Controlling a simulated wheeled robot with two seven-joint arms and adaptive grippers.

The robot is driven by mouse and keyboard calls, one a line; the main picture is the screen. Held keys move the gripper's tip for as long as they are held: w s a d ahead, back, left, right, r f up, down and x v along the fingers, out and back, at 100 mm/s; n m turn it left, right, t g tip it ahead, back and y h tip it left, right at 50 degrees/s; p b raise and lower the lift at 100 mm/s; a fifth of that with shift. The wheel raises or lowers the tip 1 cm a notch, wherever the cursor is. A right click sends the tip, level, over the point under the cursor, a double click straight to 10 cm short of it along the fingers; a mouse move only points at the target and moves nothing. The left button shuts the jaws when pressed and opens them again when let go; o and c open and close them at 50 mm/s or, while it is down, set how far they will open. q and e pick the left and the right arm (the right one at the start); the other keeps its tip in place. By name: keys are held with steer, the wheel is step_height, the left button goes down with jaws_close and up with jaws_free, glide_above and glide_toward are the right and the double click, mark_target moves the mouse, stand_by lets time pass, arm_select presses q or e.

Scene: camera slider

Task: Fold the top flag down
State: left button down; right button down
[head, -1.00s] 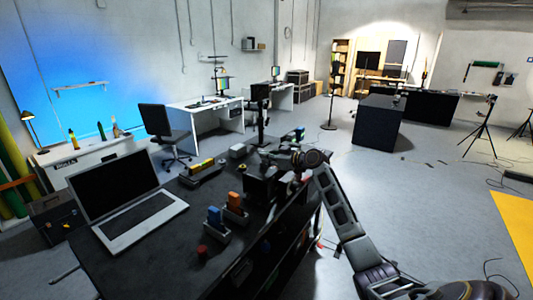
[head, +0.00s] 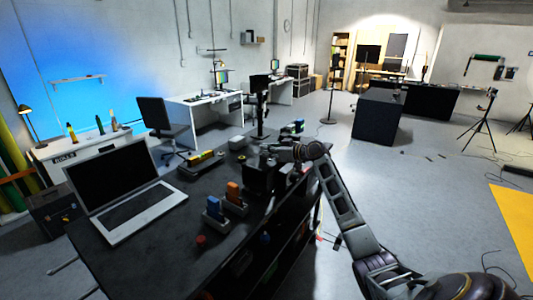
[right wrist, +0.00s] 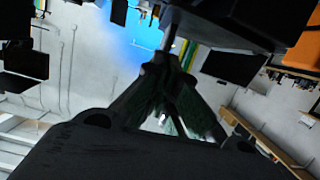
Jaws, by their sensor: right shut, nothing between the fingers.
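My right gripper (head: 266,150) is above the far right part of the dark workbench, over a black box-shaped device (head: 262,178). In the right wrist view, its two dark fingers (right wrist: 160,66) meet at the tips with nothing between them. A large black body (right wrist: 235,22) fills the top of that view close to the fingertips, with a thin grey rod (right wrist: 171,34) beside it. The fingertips overlap the lower end of the rod in the picture; I cannot tell whether they touch it. The top flag cannot be told apart from the other black parts. My left gripper is out of view.
The workbench (head: 165,235) carries an open laptop (head: 120,190), blue and orange items in grey holders (head: 225,208), a small red object (head: 201,240) and a tray of yellow items (head: 203,163). A dark post with a screen (head: 259,85) rises behind the gripper.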

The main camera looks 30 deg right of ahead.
steer(key=shift+f+m, duration=0.3)
steer(key=shift+f, duration=0.05)
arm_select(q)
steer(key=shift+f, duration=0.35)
arm_select(e)
steer(key=shift+f, duration=0.2)
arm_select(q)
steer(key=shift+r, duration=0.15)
arm_select(e)
steer(key=shift+r, duration=0.15)
